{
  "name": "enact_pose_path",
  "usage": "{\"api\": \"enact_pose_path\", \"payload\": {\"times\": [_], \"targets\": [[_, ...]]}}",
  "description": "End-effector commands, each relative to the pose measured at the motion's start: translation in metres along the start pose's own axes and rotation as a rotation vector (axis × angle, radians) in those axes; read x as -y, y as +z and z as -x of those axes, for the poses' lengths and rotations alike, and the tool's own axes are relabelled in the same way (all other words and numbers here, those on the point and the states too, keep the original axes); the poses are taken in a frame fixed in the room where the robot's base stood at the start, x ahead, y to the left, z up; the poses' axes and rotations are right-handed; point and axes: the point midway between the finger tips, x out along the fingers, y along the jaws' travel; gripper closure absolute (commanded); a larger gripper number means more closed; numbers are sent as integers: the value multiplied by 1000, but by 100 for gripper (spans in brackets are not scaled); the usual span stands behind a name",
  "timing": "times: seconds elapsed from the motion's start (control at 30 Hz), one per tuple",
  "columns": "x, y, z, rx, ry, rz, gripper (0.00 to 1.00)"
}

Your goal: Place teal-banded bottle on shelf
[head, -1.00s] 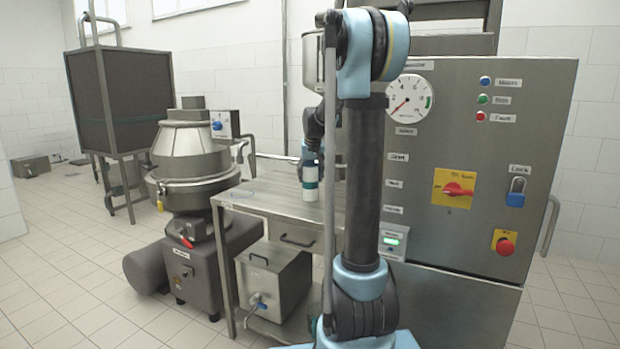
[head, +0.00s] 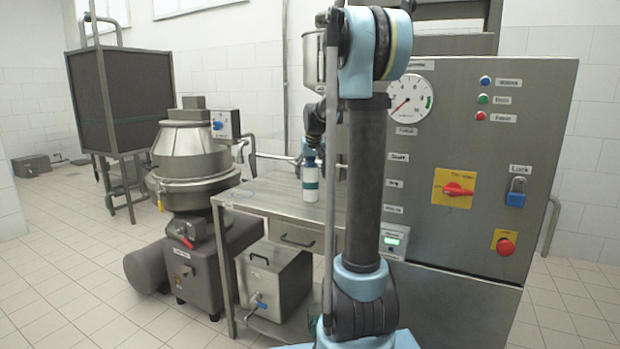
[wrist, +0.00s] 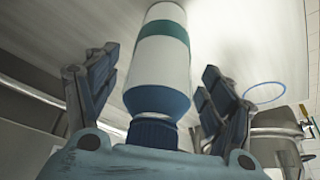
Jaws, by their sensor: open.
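The teal-banded bottle (head: 310,179) is white with a teal band and a dark blue cap, and it stands upright on the steel table (head: 262,197). In the wrist view the bottle (wrist: 163,65) has its cap end between the spread fingers of my gripper (wrist: 155,95). The fingers are apart, with a visible gap on each side of the bottle. In the head view my gripper (head: 311,150) is small and just above the bottle, partly hidden by my own arm. I cannot make out which surface is the shelf.
A steel control cabinet (head: 450,240) with a gauge and knobs stands right of the table. A round steel machine (head: 193,160) is at the left. A steel box (head: 273,280) sits under the table. The tabletop left of the bottle looks clear, apart from a thin blue ring (wrist: 265,92).

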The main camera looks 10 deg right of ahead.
Motion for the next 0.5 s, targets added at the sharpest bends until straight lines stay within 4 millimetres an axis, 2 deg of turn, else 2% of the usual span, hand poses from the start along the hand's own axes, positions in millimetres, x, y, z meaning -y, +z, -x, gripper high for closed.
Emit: {"api": "enact_pose_path", "payload": {"times": [0.3, 0.5], "targets": [[0, 1, 61, 0, 0, -1, 25], [-1, 0, 90, 0, 0, -1, 25]]}}
